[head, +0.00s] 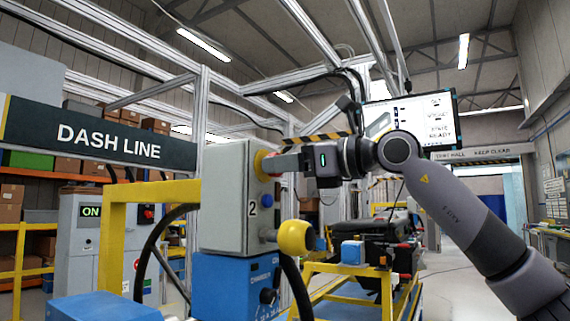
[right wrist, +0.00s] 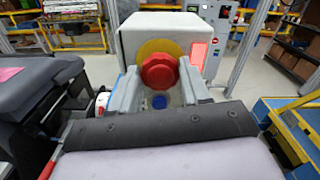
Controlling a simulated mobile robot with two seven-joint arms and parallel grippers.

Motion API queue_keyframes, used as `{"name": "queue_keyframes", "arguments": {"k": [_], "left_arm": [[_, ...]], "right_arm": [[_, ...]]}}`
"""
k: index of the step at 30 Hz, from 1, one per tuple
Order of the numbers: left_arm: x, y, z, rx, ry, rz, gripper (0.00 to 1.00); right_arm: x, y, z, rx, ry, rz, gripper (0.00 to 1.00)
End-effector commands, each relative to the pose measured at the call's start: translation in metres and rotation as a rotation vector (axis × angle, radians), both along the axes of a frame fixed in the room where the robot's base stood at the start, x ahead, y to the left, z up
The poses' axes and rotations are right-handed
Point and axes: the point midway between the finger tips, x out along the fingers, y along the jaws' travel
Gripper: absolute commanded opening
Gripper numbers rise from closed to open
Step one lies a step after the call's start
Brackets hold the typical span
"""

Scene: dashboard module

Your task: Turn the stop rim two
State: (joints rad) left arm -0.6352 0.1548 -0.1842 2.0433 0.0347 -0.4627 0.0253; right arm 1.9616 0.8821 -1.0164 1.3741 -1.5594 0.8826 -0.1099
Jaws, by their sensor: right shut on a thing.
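The red stop rim (right wrist: 160,73) sits on a yellow ring (right wrist: 158,47) on the face of a grey control box marked 2 (head: 225,210). In the head view the yellow ring (head: 261,165) shows at the box's right side, with the red rim mostly hidden by the fingers. My right gripper (head: 278,163) reaches in from the right, level with the rim. In the right wrist view its two fingers (right wrist: 158,80) stand on either side of the red rim, shut on it. My left gripper is not in view.
A blue button (right wrist: 159,102) is below the rim. A yellow rounded piece (head: 296,238) is close under my gripper. A blue switch unit (head: 235,286) and a yellow frame (head: 112,235) stand by the box. A screen (head: 415,118) hangs behind my right arm.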

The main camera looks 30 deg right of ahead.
Motion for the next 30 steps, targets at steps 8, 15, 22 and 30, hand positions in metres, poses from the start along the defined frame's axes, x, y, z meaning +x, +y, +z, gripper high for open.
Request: {"name": "queue_keyframes", "arguments": {"k": [8,15,22,30], "left_arm": [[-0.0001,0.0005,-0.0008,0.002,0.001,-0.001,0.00],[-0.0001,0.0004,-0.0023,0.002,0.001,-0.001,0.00],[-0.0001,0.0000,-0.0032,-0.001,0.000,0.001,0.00],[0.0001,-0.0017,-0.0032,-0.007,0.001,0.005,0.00]], "right_arm": [[0.0003,0.0003,-0.0007,0.032,0.020,0.001,0.16],[0.0007,0.0007,-0.0014,0.151,0.092,0.002,0.16],[0.0009,0.0002,-0.0015,0.305,0.182,0.002,0.16],[0.0009,0.0003,-0.0011,0.451,0.268,0.002,0.16]]}}
